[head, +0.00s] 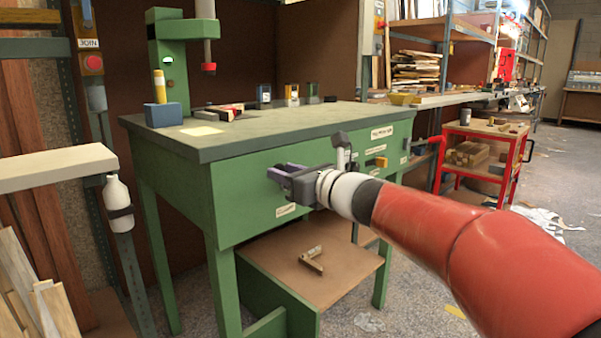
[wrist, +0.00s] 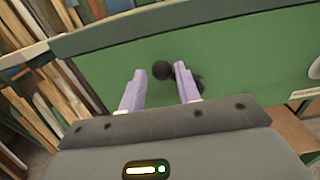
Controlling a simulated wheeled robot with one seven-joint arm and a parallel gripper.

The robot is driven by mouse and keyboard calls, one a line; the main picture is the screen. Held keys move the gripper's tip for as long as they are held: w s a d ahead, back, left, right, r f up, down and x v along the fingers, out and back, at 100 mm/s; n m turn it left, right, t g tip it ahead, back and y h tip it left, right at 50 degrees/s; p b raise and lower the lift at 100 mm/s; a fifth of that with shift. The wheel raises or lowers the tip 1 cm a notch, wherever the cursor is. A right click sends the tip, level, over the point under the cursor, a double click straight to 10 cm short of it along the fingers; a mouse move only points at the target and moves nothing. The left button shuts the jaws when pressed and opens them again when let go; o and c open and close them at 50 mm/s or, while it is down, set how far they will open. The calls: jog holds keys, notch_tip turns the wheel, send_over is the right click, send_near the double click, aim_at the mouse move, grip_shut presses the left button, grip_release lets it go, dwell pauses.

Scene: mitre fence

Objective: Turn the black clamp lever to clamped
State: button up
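The black clamp lever (wrist: 162,70) shows in the wrist view as a round black knob in front of the green panel. A second dark part shows just right of the right finger, which hides what lies between. My gripper (wrist: 160,76) is open, with its two pale purple fingers apart. The knob appears in the gap near the fingertips, closer to the right one; I cannot tell whether they touch. In the head view my gripper (head: 281,172) is at the green bench's front panel (head: 236,205) and hides the lever.
A small pale label (head: 286,210) sits on the panel below my gripper. The bench top (head: 290,122) carries a green machine (head: 168,55) and small items. A lower shelf (head: 325,283) holds a small part. A red cart (head: 487,160) stands to the right.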

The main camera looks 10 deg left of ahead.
jog(key=v, duration=0.7)
jog(key=shift+b, duration=0.4)
jog(key=s+d+f+n+g+h+p, duration=0.2)
jog(key=s+d+f+n+h, duration=0.15)
jog(key=s+n, duration=0.35)
jog(key=s+d+f+n+g+h+p, duration=0.1)
jog(key=s+d+f+n+g+h, duration=0.1)
jog(key=s+f+n, duration=0.35)
jog(key=s+d+f+n+h+p, duration=0.1)
jog(key=s+d+f+n+h, duration=0.3)
jog(key=s+d+n, duration=0.2)
jog(key=s+d+f+n+g+h+p, duration=0.1)
jog(key=s+d+f+n+h+p, duration=0.1)
jog(key=s+d+f+n+h, duration=0.2)
jog(key=s+d+f+n, duration=0.1)
jog(key=s+d+n, duration=0.2)
jog(key=d, duration=0.2)
jog(key=shift+s+d+h, duration=0.25)
jog(key=shift+d+h, duration=0.1)
jog(key=shift+d, duration=0.05)
